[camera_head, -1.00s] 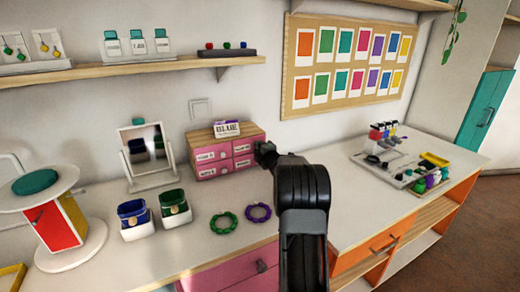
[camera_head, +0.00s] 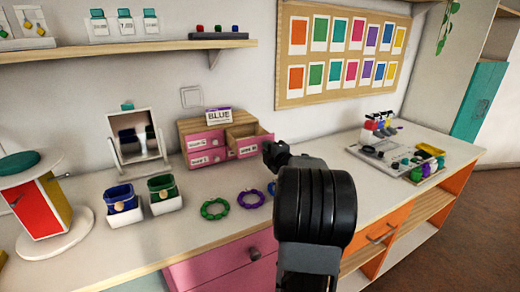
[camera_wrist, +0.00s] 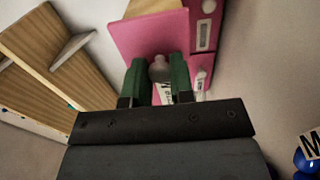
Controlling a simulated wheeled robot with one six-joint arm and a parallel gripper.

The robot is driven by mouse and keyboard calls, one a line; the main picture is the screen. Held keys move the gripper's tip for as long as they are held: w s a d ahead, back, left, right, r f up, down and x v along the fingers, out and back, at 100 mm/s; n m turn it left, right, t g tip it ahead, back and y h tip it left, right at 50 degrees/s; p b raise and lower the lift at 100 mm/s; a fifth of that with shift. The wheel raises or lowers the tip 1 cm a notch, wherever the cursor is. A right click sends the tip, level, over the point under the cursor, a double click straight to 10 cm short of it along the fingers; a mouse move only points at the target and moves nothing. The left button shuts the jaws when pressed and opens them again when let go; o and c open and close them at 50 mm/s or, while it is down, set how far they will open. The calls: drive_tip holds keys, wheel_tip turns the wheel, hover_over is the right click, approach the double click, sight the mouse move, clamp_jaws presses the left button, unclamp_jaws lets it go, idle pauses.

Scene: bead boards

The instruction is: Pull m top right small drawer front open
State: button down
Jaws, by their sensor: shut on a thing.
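The small pink-fronted drawer box (camera_head: 205,127) stands on the counter against the wall. Its top right drawer front (camera_head: 250,147) stands out from the box, and the bare wooden inside shows behind it. In the wrist view, the pink drawer front (camera_wrist: 140,38) has a grey knob (camera_wrist: 160,70). My gripper (camera_wrist: 159,84) is shut on this knob, with one green finger on each side. In the head view, my gripper (camera_head: 272,156) is at the drawer's right front, and my arm hides the counter behind it.
Green (camera_head: 214,209), purple (camera_head: 250,199) and partly hidden blue bracelets lie in front. A tool tray (camera_head: 385,155) sits right.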

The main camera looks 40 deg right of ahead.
drive_tip(key=shift+s, duration=0.4)
drive_tip(key=c, duration=1)
unclamp_jaws()
drive_tip(key=v, duration=1.4)
drive_tip(key=shift+w, duration=0.1)
drive_tip(key=shift+w+r, duration=0.1)
